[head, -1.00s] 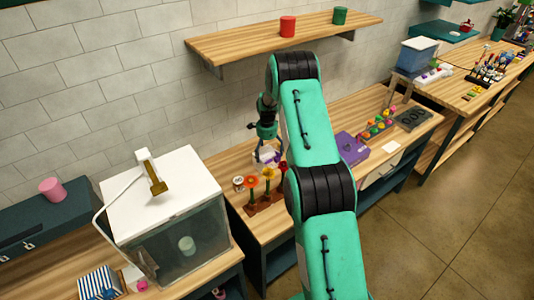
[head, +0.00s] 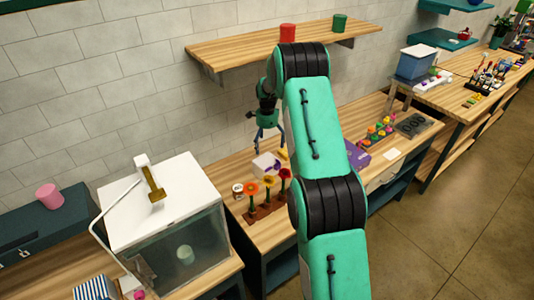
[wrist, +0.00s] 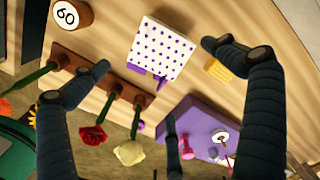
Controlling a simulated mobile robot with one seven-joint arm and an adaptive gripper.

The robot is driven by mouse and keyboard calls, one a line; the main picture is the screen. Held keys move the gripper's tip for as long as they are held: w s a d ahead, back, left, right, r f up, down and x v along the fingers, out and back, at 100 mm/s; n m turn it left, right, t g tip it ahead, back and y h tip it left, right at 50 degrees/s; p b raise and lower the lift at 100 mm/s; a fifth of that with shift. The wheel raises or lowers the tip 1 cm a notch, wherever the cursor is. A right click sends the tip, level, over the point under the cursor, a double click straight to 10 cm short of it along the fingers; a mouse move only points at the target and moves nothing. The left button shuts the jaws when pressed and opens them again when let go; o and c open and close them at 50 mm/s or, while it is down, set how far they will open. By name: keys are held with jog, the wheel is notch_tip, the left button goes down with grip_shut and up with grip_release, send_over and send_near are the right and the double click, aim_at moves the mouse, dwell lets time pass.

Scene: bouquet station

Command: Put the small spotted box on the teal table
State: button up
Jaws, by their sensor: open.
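The small spotted box (wrist: 160,48), white with purple dots, sits on the wooden counter behind the flower rack; it also shows in the head view (head: 266,165). My gripper (head: 268,143) is open and empty above the box, apart from it. In the wrist view my gripper's fingers (wrist: 158,62) are spread, with the box seen between and beyond them. A dark teal surface (head: 22,222) is at the far left in the head view, with a pink cup on it; I cannot tell whether it is the teal table.
A rack of flowers (head: 262,212) stands just in front of the box. A round white item marked 60 (wrist: 68,16) and a yellow block (wrist: 217,70) flank it. A purple box (head: 357,154) is to the right. A wooden shelf (head: 240,55) hangs above; a glass tank (head: 185,245) stands left.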

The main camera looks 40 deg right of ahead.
jog(key=shift+r, duration=1.55)
notch_tip(320, 180, down, 5)
jog(key=n+b, duration=0.1)
jog(key=n, duration=1.5)
jog(key=shift+w+a+n, duration=0.1)
jog(key=shift+w+n, duration=0.05)
jog(key=shift+n, duration=0.15)
jog(key=n, duration=0.2)
jog(key=f+n, duration=0.1)
jog(key=n, duration=0.2)
jog(key=shift+f, duration=0.15)
jog(key=shift+f, duration=0.1)
